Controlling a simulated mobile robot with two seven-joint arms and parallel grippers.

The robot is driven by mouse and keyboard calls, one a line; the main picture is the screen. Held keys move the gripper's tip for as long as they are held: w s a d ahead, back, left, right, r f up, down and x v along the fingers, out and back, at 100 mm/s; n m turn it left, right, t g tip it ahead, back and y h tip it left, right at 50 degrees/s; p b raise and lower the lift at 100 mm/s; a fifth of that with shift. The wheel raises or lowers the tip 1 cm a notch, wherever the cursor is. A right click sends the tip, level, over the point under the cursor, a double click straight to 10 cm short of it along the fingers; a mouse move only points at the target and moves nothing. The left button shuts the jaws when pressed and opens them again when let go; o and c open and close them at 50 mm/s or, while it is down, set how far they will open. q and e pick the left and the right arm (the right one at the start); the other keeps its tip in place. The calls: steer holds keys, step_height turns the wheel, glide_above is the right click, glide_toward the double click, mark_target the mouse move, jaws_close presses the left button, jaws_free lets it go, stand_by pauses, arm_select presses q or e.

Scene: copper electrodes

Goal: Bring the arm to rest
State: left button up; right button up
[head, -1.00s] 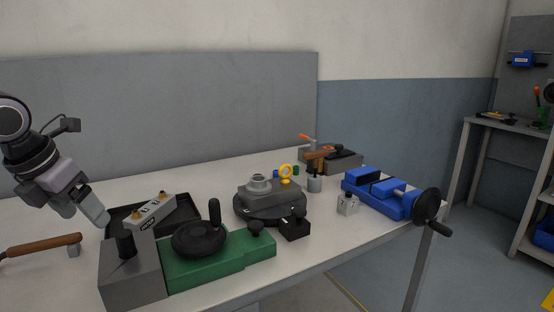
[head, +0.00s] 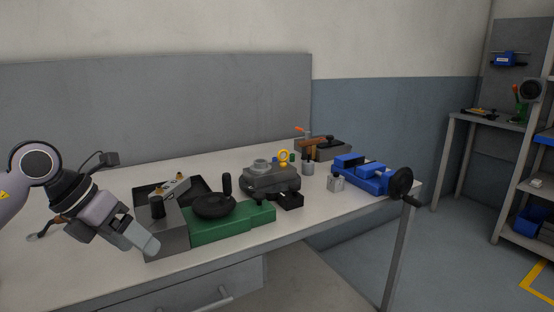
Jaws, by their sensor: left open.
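My left arm comes in from the left in the head view. Its gripper (head: 143,243) is open, with nothing seen between its fingers. It hangs tilted down in front of the left end of the green and grey machine (head: 232,222), hiding a little of it. I cannot tell whether it touches the machine. My right gripper is not in view.
A dark tray (head: 143,191) lies behind the machine. A grey rotary fixture (head: 270,181), a blue vise (head: 362,176) and a small metal block (head: 336,184) stand further right on the white table (head: 290,232). A hammer (head: 45,228) lies left, partly behind my arm.

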arm_select(q)
steer(key=s+d+n+h+p, duration=0.25)
steer(key=d+h, duration=0.35)
steer(key=d, duration=0.3)
steer(key=s+d+n+h+p, duration=0.1)
steer(key=s+d+n+h, duration=0.15)
steer(key=d+h, duration=0.5)
steer(key=s+a+f+n+t+y+p, duration=0.2)
steer(key=a+f+n+t+y, duration=0.35)
steer(key=n, duration=0.75)
steer(key=s+a+f+n+t+y+p, duration=0.1)
steer(key=a+f+n+t+y+p, duration=0.1)
steer(key=f+n+t+y, duration=0.85)
steer(key=s+a+f+n+g+p, duration=0.1)
steer(key=s+a+f+n+g, duration=0.1)
steer(key=s+f+n+g, duration=0.6)
steer(key=s+f+n, duration=0.1)
steer(key=s+f, duration=0.1)
steer(key=s, duration=0.3)
steer(key=shift+a+g, duration=0.4)
steer(key=shift+s+f+n+y, duration=0.1)
steer(key=shift+n+y, duration=0.15)
